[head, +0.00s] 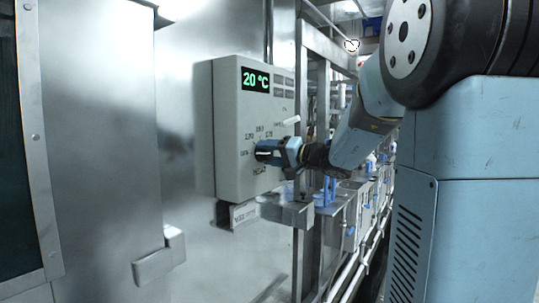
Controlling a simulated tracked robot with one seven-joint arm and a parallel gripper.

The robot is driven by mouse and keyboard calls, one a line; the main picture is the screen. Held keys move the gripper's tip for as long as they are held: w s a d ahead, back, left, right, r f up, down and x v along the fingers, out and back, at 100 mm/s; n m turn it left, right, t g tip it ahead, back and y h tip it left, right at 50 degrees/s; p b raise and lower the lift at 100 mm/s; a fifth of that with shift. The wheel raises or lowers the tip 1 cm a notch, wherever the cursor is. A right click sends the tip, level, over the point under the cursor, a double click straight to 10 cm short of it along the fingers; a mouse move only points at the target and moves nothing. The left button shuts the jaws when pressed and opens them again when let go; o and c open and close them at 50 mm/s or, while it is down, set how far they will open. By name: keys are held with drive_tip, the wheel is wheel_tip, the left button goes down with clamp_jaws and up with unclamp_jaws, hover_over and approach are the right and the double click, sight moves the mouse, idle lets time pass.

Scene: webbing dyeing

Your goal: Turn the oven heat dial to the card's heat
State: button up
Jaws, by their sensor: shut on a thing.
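The oven control box (227,140) is a pale grey case on the metal wall, left of centre in the head view. Its green display (255,80) reads 20 °C. Small number marks stand around the heat dial, which is hidden behind my gripper. My gripper (265,152) reaches in from the right and is shut on the dial at the box's front face.
A metal bracket or shelf (288,213) sticks out below my gripper. Metal posts, pipes (355,262) and blue-handled fittings run back on the right. A large metal door (100,140) with a handle block (158,263) fills the left.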

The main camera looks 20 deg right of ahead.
drive_tip(key=shift+f, duration=0.1)
drive_tip(key=c, duration=0.3)
drive_tip(key=shift+m, duration=0.4)
drive_tip(key=m, duration=0.4)
drive_tip(key=shift+f, duration=0.1)
drive_tip(key=m, duration=0.4)
drive_tip(key=shift+m, duration=0.4)
drive_tip(key=m, duration=0.3)
drive_tip(key=shift+f+m, duration=0.1)
drive_tip(key=shift+m, duration=0.3)
drive_tip(key=m, duration=1.3)
drive_tip(key=shift+m, duration=0.4)
